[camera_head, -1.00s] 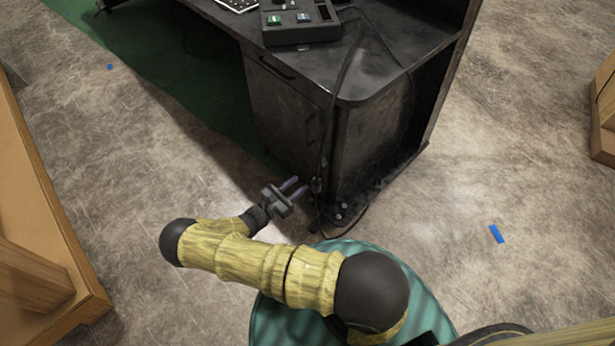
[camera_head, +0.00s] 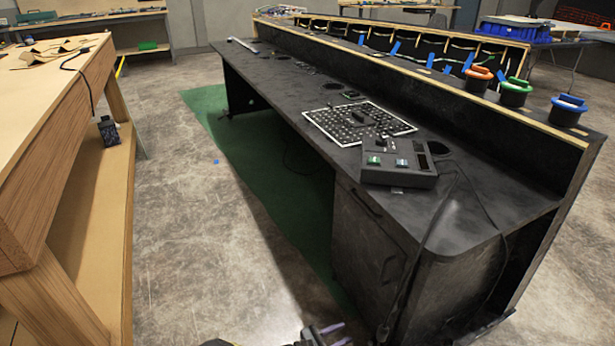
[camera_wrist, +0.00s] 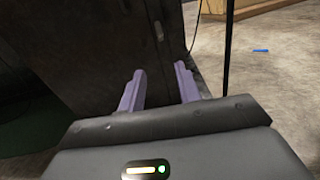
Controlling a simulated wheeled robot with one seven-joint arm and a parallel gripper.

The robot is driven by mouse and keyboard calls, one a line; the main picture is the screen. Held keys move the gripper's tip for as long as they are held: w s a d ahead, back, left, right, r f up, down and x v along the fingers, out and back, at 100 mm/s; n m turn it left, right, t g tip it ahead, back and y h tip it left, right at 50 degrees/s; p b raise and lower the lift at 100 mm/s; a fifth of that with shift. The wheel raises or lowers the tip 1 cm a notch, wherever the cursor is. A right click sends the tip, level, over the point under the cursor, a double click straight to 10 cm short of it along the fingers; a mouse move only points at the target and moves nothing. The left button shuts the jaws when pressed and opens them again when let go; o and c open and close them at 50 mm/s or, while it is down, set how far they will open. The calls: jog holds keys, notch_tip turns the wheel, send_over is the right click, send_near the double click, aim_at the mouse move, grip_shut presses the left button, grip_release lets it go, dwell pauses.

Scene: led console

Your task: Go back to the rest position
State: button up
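My gripper (camera_head: 330,335) shows at the bottom edge of the head view, low beside the near end of the black desk (camera_head: 465,232). In the wrist view its two purple fingers (camera_wrist: 161,90) stand apart with nothing between them, so it is open and empty. The fingers point toward the dark cabinet side of the desk (camera_wrist: 95,45); I cannot tell the exact gap. The console box (camera_head: 400,165) with a green and a pale blue button sits on the desk top, well above and away from my gripper.
A perforated black-and-white board (camera_head: 318,127) lies behind the console. Cables (camera_head: 440,225) hang over the desk's near corner; one also hangs in the wrist view (camera_wrist: 228,50). A wooden workbench (camera_head: 60,130) stands on the left.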

jog(key=s+r+m+g+y, duration=0.1)
jog(key=s+r+m+y, duration=0.45)
jog(key=r, duration=0.55)
jog(key=s+d+r+m+g+y, duration=0.1)
jog(key=s+r+m+y, duration=0.2)
jog(key=r+m+y, duration=0.5)
jog(key=s+r+m+g+y, duration=0.2)
jog(key=s+r+m+y, duration=0.2)
jog(key=r+m, duration=0.7)
notch_tip(320, 180, up, 40)
jog(key=n+p, duration=0.2)
jog(key=p, duration=3.4)
jog(key=shift+s+f+n, duration=0.15)
jog(key=shift+n, duration=0.2)
jog(key=shift+h, duration=0.25)
